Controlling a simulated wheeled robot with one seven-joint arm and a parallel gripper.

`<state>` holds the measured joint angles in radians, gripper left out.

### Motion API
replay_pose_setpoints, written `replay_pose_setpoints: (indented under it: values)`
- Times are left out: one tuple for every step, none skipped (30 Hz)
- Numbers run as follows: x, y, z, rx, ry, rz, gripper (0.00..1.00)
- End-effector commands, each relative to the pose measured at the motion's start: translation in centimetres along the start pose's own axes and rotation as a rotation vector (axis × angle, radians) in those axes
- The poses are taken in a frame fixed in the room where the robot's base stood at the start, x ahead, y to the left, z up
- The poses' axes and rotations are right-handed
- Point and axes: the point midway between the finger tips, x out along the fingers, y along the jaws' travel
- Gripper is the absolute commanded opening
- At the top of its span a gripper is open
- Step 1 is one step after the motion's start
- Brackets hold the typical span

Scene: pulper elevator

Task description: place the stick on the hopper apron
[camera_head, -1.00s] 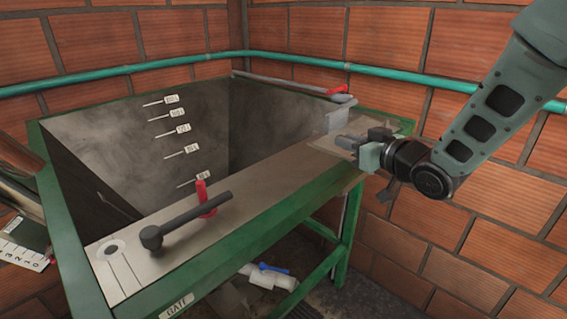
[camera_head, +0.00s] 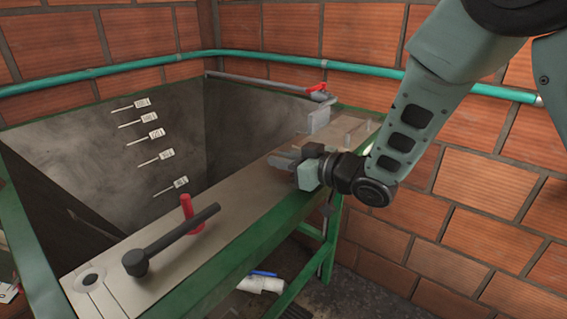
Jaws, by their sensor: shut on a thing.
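My gripper (camera_head: 290,160) is over the far half of the hopper apron (camera_head: 240,198), the flat beige ledge along the near side of the hopper. Its fingers point left, toward the hopper's inside, low over the ledge. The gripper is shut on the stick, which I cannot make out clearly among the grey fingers. A small dark piece shows below the gripper; I cannot tell whether it is part of the stick. I cannot tell whether anything held touches the apron.
A black lever (camera_head: 175,238) and a red handle (camera_head: 190,215) stand on the nearer apron. A grey upright plate (camera_head: 318,121) and a small beige upright block (camera_head: 355,131) are beyond my gripper. The hopper's open pit lies left; a brick wall (camera_head: 480,205) is at right.

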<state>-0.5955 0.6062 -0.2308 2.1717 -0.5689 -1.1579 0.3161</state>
Motion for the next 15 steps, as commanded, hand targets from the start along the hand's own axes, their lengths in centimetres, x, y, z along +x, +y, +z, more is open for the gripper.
replay_pose_setpoints:
  values:
    - [0.1,0.0,0.6,0.000,-0.002,-0.001,0.00]
    - [0.1,0.0,0.9,-0.001,-0.002,0.000,0.00]
    - [0.2,0.0,1.2,-0.001,-0.001,0.000,0.00]
    - [0.2,0.0,1.3,-0.002,0.001,0.000,0.00]
    - [0.2,0.0,1.4,-0.002,0.001,0.001,0.00]
    - [0.2,0.0,1.4,-0.002,0.002,0.001,0.00]
    - [0.2,0.0,1.4,-0.002,0.002,0.001,0.00]
    - [0.2,0.0,1.4,-0.002,0.002,0.001,0.00]
    - [0.2,0.0,1.4,-0.002,0.002,0.001,0.00]
    - [0.2,0.0,1.4,-0.002,0.002,0.001,0.00]
    - [0.2,0.0,1.4,-0.002,0.002,0.001,0.00]
    - [0.2,0.0,1.4,-0.002,0.002,0.001,0.00]
    - [0.2,0.0,1.5,-0.002,0.002,0.001,0.00]
    - [0.2,0.0,1.6,-0.001,0.002,0.001,0.00]
    - [0.3,0.0,1.8,-0.001,0.002,0.001,0.00]
